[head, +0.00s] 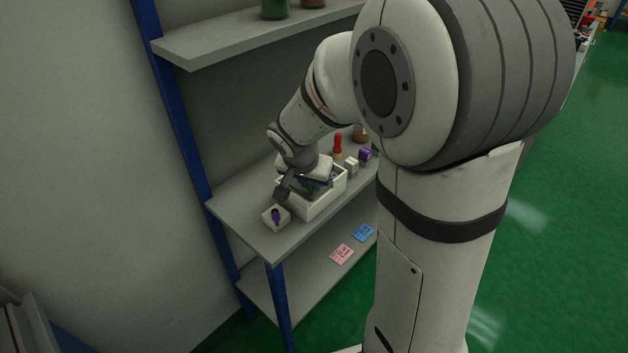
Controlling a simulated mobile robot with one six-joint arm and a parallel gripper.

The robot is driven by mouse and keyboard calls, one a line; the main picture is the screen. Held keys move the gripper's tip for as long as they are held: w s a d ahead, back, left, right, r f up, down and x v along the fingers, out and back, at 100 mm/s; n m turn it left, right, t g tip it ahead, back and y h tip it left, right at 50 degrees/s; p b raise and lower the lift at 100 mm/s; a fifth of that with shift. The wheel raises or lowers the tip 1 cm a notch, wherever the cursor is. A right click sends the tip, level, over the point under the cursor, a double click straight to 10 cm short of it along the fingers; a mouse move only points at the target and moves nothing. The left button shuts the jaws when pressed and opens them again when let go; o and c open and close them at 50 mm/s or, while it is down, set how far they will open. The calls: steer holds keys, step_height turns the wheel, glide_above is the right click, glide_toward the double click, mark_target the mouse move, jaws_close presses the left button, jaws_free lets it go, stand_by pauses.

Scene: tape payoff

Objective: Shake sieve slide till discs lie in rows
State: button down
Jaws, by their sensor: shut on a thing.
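The arm's wrist hides much of the box's inside. I cannot make out any discs or rows. A white block (276,217) with a purple piece on its face stands just left of the box, close below my gripper.
Behind the box stand a red-topped bottle (337,146), a small white block (351,166) and a purple block (364,156). Pink (342,254) and blue (363,233) cards lie on the lower board. A blue post (171,100) and an upper shelf (230,43) border the space.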

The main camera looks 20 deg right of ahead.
steer(key=c, duration=1.3)
jaws_free()
steer(key=shift+w+d, duration=0.15)
steer(key=v, duration=0.7)
steer(key=shift+r, duration=0.35)
steer(key=shift+c, duration=0.2)
